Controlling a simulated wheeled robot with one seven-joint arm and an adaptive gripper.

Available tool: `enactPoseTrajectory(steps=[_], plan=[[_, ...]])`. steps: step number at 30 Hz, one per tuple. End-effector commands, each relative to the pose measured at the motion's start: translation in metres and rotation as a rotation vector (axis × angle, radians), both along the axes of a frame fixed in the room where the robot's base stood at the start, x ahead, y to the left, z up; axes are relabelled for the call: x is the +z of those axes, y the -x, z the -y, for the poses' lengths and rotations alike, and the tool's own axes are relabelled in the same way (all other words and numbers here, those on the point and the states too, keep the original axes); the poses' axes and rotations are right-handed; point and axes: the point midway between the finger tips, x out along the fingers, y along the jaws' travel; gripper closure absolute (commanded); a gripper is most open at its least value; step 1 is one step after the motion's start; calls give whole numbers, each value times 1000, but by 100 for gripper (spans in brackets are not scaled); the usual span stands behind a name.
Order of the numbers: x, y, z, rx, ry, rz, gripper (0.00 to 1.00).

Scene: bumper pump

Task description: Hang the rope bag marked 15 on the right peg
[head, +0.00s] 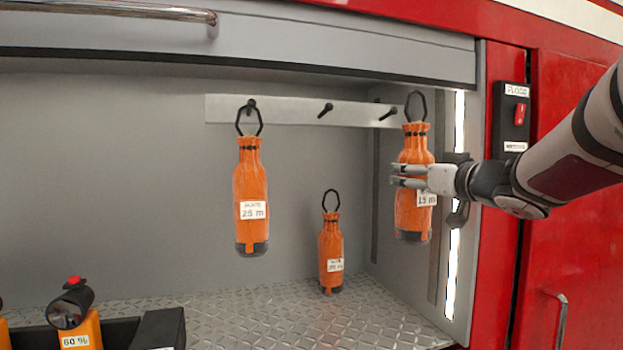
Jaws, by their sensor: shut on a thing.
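The orange rope bag marked 15 (413,218) hangs upright in the air at the right of the open compartment, its label partly covered. My gripper (395,175) is shut on the middle of this bag from the right. The bag's black loop (415,107) stands up above its neck. The right peg (389,113) on the pale rail (290,112) shows just left of the loop. Loop and peg look apart in this view; the depth between them is hard to tell.
A rope bag marked 25 (250,190) hangs on the left peg (251,104). The middle peg (326,110) is empty. Another orange bag (331,245) stands on the tread-plate floor (300,320). The compartment's right wall and light strip (456,200) are close to the held bag.

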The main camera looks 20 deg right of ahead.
Motion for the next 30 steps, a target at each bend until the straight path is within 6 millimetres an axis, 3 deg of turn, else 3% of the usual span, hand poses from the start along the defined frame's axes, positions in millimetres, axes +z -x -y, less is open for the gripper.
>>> enactPoseTrajectory(steps=[30], plan=[[-1, -40, -1, 1, 2, 6, 100]])
